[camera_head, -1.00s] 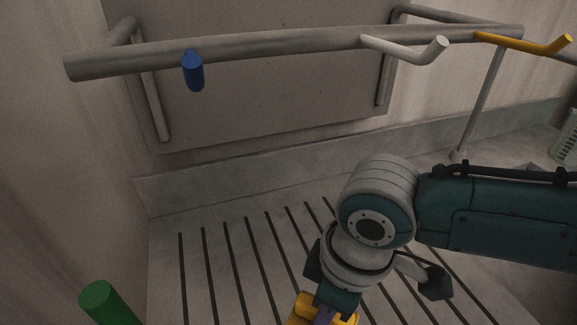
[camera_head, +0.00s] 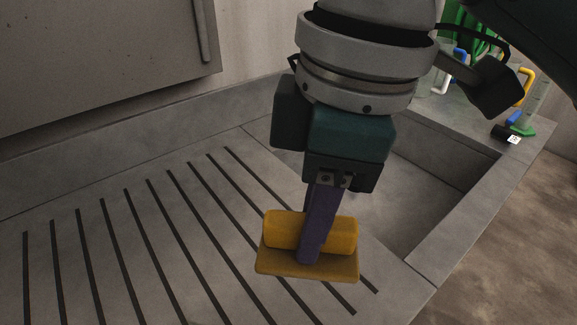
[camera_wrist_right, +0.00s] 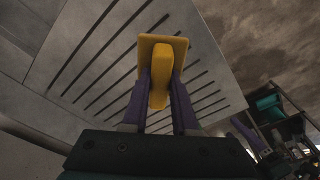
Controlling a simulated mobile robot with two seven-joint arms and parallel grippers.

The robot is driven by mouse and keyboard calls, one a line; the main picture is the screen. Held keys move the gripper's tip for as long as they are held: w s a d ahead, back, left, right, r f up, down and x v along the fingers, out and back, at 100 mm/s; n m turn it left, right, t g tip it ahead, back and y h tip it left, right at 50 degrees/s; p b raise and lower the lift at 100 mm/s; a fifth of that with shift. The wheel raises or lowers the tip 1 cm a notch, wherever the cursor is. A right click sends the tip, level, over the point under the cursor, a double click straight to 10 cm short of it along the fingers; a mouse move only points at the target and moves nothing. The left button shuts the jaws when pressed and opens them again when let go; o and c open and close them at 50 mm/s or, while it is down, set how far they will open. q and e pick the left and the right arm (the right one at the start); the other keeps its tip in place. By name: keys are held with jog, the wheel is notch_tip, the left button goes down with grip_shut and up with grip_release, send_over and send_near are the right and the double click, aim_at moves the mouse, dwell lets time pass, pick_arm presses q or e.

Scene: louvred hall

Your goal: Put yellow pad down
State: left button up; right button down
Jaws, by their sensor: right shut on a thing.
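The yellow pad (camera_head: 280,263) is a flat plate with a thick yellow grip bar on top. My right gripper (camera_head: 312,250) has its purple fingers shut on the bar, near the middle of the head view. In the right wrist view, the pad (camera_wrist_right: 161,52) is between the two purple fingers (camera_wrist_right: 160,100), its plate facing away from the gripper. The pad is over the right part of the grooved draining surface (camera_head: 150,270), near the basin. Whether it touches the surface cannot be told.
A sunken basin (camera_head: 440,165) lies to the right of the grooves. On the ledge beyond stand green, blue and yellow items and a clear container (camera_head: 538,95) with a green base. The grooved surface left of the pad is clear.

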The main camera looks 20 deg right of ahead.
notch_tip(320, 180, down, 14)
jog(key=shift+a+f+b, duration=0.15)
jog(key=shift+b, duration=0.85)
notch_tip(320, 180, down, 4)
jog(key=shift+r+b, duration=0.1)
jog(key=shift+b, duration=0.4)
jog(key=c, duration=0.7)
grip_release()
jog(key=shift+f, duration=0.2)
jog(key=shift+r, duration=0.15)
